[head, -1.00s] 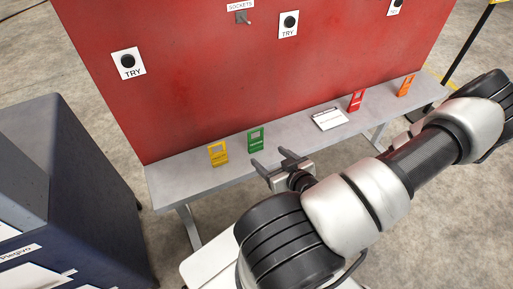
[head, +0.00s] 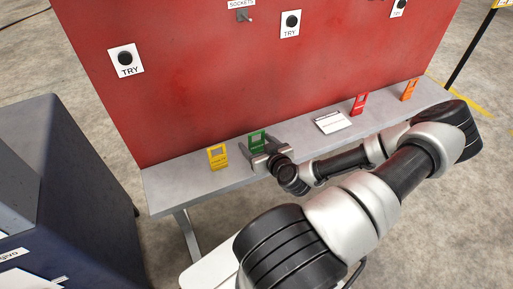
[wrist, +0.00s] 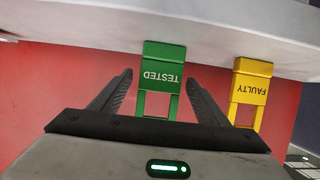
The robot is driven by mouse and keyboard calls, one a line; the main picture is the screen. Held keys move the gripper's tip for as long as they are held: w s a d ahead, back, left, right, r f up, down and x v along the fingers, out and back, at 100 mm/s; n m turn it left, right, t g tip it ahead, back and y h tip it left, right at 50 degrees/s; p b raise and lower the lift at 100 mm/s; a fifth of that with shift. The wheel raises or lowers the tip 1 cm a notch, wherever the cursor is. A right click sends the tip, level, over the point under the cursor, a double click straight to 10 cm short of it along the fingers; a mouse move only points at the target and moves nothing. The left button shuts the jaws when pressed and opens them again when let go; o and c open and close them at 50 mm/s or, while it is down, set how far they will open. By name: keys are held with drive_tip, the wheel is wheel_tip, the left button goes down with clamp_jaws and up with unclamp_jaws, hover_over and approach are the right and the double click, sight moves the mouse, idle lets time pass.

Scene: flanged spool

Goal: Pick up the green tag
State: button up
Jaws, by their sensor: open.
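The green tag (head: 257,140), lettered TESTED, stands on the grey shelf below the red panel. It also shows in the wrist view (wrist: 161,72), upside down. My gripper (head: 258,154) is at the front of the green tag. In the wrist view my gripper (wrist: 160,82) is open, with one finger on each side of the tag and a gap on both sides. The fingers do not appear to touch it. In the head view the gripper hides the tag's lower part.
A yellow tag (head: 217,157) stands close to the left, lettered FAULTY in the wrist view (wrist: 251,85). A white card (head: 332,122), a red tag (head: 360,103) and an orange tag (head: 409,90) are farther right on the shelf (head: 180,180). The red panel (head: 200,80) rises behind.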

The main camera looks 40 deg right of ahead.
drive_tip(key=b+x, duration=0.1)
drive_tip(key=x, duration=0.3)
drive_tip(key=shift+f, duration=0.1)
drive_tip(key=c, duration=1.1)
wheel_tip(320, 180, up, 10)
drive_tip(key=p, duration=0.3)
drive_tip(key=shift+s, duration=0.1)
